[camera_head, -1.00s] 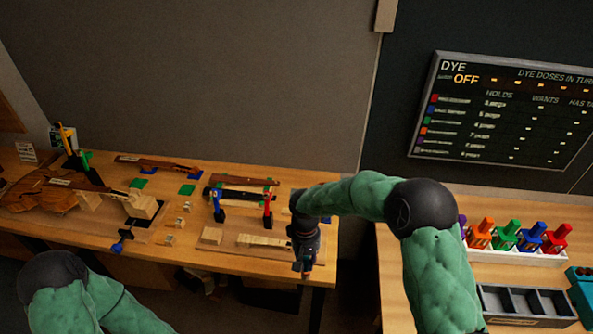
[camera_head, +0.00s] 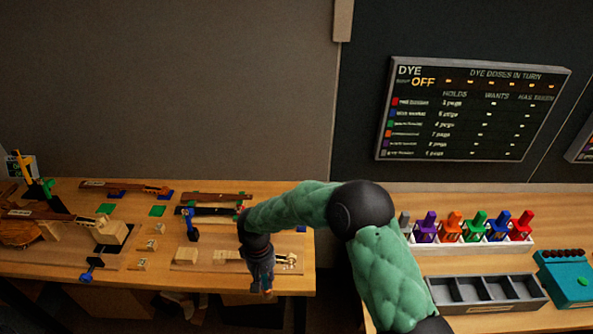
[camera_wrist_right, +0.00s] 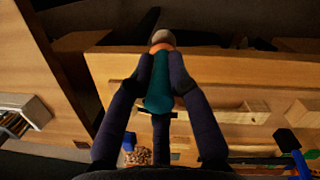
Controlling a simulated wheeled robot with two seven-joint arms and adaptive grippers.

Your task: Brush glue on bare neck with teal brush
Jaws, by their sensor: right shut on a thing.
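My right gripper (camera_head: 262,284) hangs over the front edge of the wooden bench, near its right end. In the right wrist view the right gripper (camera_wrist_right: 162,72) is shut on the teal brush (camera_wrist_right: 158,97). The brush has an orange collar and a greyish tip pointing away past the fingers. A pale wooden neck (camera_head: 228,257) lies on a light board at the front right of the bench, just left of the gripper. A pale piece beside the brush in the wrist view (camera_wrist_right: 240,115) looks like this neck. The brush tip appears apart from it. My left gripper is out of view.
Other necks in stands (camera_head: 215,197) and a violin body (camera_head: 18,233) occupy the bench's back and left. A second table holds coloured dye bottles (camera_head: 476,229), a grey tray (camera_head: 487,289) and a teal box (camera_head: 567,277). A gap separates the tables.

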